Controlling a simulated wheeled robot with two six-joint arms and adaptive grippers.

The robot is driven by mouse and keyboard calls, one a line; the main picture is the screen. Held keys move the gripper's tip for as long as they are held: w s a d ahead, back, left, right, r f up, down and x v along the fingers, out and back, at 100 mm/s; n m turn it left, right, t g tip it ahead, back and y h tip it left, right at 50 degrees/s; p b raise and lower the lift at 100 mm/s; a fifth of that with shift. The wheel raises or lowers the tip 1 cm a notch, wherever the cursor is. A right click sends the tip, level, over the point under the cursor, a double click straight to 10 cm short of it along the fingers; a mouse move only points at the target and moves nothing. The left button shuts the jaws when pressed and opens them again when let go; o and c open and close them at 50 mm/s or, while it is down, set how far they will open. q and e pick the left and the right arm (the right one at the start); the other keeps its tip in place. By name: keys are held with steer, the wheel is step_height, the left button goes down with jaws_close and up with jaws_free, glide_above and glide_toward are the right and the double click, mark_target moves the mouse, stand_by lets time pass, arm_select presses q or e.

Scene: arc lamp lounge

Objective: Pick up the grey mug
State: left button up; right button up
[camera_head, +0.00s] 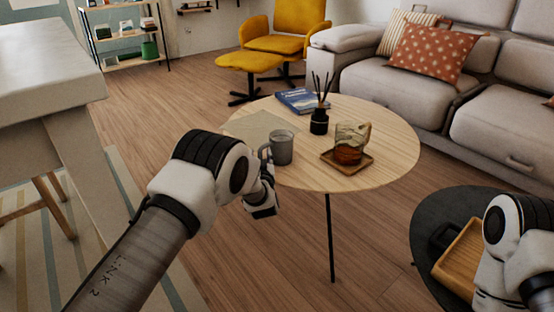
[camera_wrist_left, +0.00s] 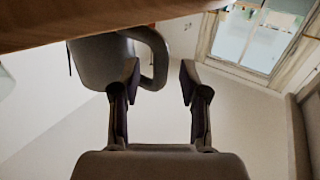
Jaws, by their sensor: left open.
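The grey mug (camera_head: 282,147) stands upright on the round wooden table (camera_head: 390,170), near its left edge, with its handle toward the left in the head view. My left gripper (camera_head: 267,175) is at the table's near left edge, just in front of the mug, its fingers mostly hidden in the head view. In the left wrist view, which appears upside down, the mug (camera_wrist_left: 103,62) is close. The open fingers (camera_wrist_left: 160,78) are on either side of its handle in the picture, with nothing held. I cannot tell whether they touch it. My right gripper is out of view.
A glass with amber drink on a small wooden tray (camera_head: 347,166), a black reed diffuser (camera_head: 319,122) and a blue book (camera_head: 300,100) share the table. A dark side table (camera_head: 430,215) with a wooden tray is at right, by my right arm.

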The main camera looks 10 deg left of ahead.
arm_select(q)
steer(key=shift+w+a+f, duration=0.15)
steer(key=shift+w+a, duration=0.1)
steer(key=shift+w, duration=0.45)
jaws_close()
steer(key=shift+r, duration=0.2)
